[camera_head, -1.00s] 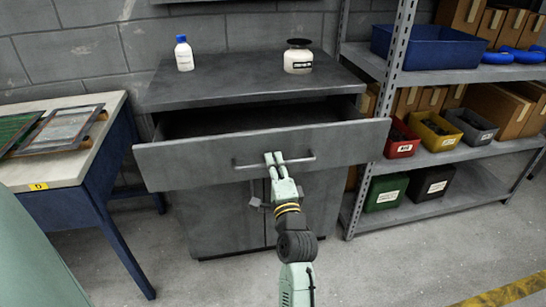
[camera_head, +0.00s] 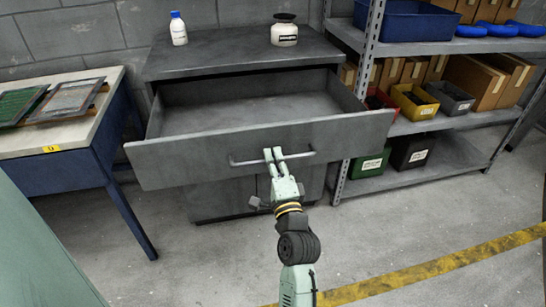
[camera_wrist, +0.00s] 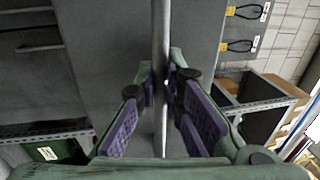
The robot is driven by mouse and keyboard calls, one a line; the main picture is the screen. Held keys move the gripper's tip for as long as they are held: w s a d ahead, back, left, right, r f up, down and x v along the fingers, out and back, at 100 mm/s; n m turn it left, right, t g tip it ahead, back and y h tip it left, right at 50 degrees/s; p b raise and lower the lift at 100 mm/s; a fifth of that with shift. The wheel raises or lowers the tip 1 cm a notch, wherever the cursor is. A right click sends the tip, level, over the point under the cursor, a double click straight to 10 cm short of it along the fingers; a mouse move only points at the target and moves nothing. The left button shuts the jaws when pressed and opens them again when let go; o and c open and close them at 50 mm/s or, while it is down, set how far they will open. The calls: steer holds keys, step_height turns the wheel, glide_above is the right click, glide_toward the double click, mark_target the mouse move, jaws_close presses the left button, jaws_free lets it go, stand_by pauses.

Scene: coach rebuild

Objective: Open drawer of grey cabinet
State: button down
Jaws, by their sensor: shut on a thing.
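The grey cabinet (camera_head: 240,58) stands against the wall. Its top drawer (camera_head: 170,172) is pulled well out, and its empty-looking inside shows. A bar handle (camera_head: 240,162) runs across the drawer front. My gripper (camera_head: 274,158) is shut on the handle near its middle. In the wrist view the handle (camera_wrist: 160,45) passes between the purple-padded fingers of my gripper (camera_wrist: 160,105). The doors below the drawer are mostly hidden by the drawer and my arm.
A white bottle (camera_head: 178,30) and a squat jar (camera_head: 284,32) stand on the cabinet top. A blue-legged table (camera_head: 115,95) is at the left. A metal shelf (camera_head: 440,160) with bins is close on the right. Floor in front is clear.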

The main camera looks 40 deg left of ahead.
stand_by(0.3)
steer(key=c, duration=1.7)
jaws_free()
steer(key=shift+d, duration=0.1)
steer(key=v, duration=0.7)
steer(key=shift+s, duration=0.2)
steer(key=shift+d, duration=0.1)
